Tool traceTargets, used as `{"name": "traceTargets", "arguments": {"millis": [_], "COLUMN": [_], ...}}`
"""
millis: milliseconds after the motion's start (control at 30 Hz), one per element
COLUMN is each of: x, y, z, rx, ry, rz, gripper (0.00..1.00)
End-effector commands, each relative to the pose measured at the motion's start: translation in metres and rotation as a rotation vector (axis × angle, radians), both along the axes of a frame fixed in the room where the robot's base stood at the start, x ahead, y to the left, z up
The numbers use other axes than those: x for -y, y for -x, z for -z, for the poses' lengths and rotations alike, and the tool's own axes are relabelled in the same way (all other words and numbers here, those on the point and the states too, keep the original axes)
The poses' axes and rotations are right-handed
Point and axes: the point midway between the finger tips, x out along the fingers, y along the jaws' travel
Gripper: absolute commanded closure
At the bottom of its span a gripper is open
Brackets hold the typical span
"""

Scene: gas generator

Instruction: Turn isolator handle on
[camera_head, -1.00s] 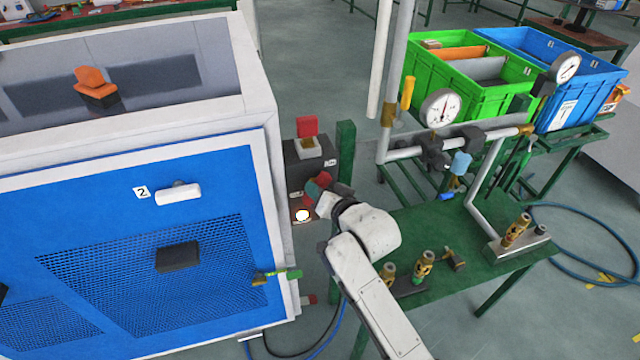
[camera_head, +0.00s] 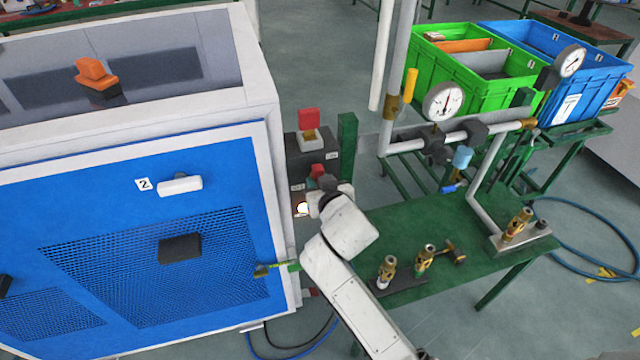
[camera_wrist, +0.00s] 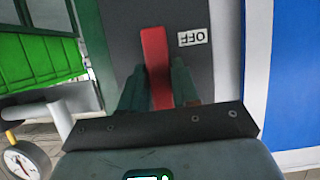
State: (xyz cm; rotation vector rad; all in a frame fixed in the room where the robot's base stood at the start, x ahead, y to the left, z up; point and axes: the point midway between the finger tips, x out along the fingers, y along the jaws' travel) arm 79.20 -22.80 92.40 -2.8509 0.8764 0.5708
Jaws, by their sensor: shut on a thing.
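The red isolator handle (camera_wrist: 156,62) stands out from a dark grey panel (camera_wrist: 196,85) in the wrist view, close to an OFF label (camera_wrist: 193,37). My gripper (camera_wrist: 158,88) is shut on it, with one dark green finger on each side. In the head view my gripper (camera_head: 322,181) is at the grey switch box (camera_head: 322,150), right of the blue-doored cabinet. A small part of the red handle (camera_head: 317,170) shows there; my wrist hides the rest.
A red-topped switch (camera_head: 309,119) sits higher on the box and a lit lamp (camera_head: 302,208) below. The blue cabinet door (camera_head: 110,220) is close on the left. A green table (camera_head: 440,225) with valves, pipes and a gauge (camera_head: 443,102) stands on the right.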

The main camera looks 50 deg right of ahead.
Motion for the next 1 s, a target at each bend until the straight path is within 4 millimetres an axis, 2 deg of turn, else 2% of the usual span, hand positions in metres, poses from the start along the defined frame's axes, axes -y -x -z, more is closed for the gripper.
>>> {"name": "traceTargets", "arguments": {"millis": [400, 433, 633, 1000], "x": [-0.001, -0.001, -0.0007, -0.0049], "y": [0.0, 0.0, -0.0002, 0.006], "z": [0.0018, 0.0018, 0.0012, -0.0023], "rx": [-0.007, -0.007, -0.006, -0.003], "ry": [0.003, 0.003, 0.003, 0.004], "rz": [-0.001, -0.001, -0.001, -0.002], "gripper": [1.0, 0.69, 0.5, 0.49]}}
